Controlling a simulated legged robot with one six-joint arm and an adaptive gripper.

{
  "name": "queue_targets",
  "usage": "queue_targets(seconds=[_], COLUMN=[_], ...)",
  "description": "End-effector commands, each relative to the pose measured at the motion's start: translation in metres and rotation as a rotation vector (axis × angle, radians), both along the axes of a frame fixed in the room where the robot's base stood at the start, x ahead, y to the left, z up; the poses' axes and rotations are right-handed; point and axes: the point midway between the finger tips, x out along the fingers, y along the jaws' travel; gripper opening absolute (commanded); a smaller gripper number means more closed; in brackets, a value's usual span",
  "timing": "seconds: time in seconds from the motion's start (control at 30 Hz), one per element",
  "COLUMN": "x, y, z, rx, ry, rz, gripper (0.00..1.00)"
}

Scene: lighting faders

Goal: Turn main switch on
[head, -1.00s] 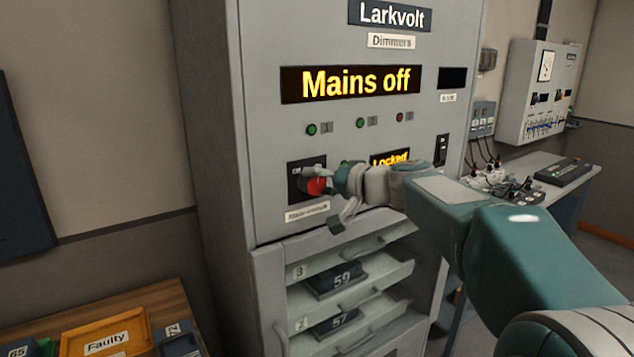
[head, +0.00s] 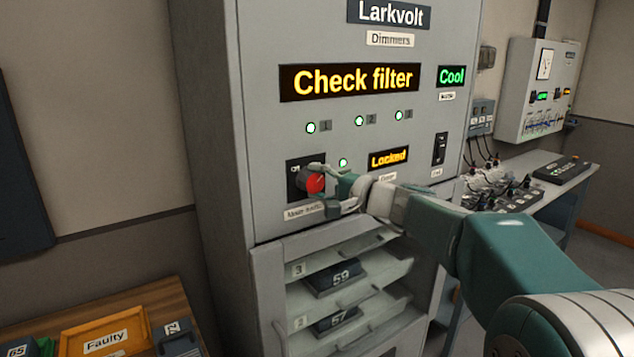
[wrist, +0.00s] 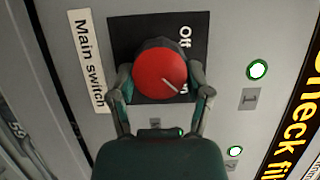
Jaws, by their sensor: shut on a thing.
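The main switch is a round red knob (head: 316,183) on a black plate (head: 293,182) at the cabinet's lower left. In the wrist view the red knob (wrist: 160,75) sits between my two fingers, with a pale pointer line on its face. The plate's "Off" lettering shows, and another word is partly hidden by a finger. The "Main switch" label (wrist: 88,60) is beside the plate. My gripper (head: 322,187) is shut on the knob. The display (head: 350,80) above reads "Check filter".
Lamps 1, 2 and 3 glow green in a row on the cabinet (head: 270,150). Small displays read "Cool" (head: 451,76) and "Locked" (head: 388,158). Below are trays with modules 59 (head: 335,278) and 57. An orange "Faulty" tray (head: 105,340) is at lower left.

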Motion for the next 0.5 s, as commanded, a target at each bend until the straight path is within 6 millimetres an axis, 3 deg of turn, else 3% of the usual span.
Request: queue_targets(seconds=[0.43,0.47,0.5], x=[0.0014,0.0014,0.0014], y=[-0.0003,-0.0003,-0.0003], z=[-0.0049,-0.0050,-0.0049], rx=[0.005,0.005,0.005], ry=[0.016,0.016,0.016], rz=[-0.003,-0.003,-0.003], gripper=[0.17,0.73,0.91])
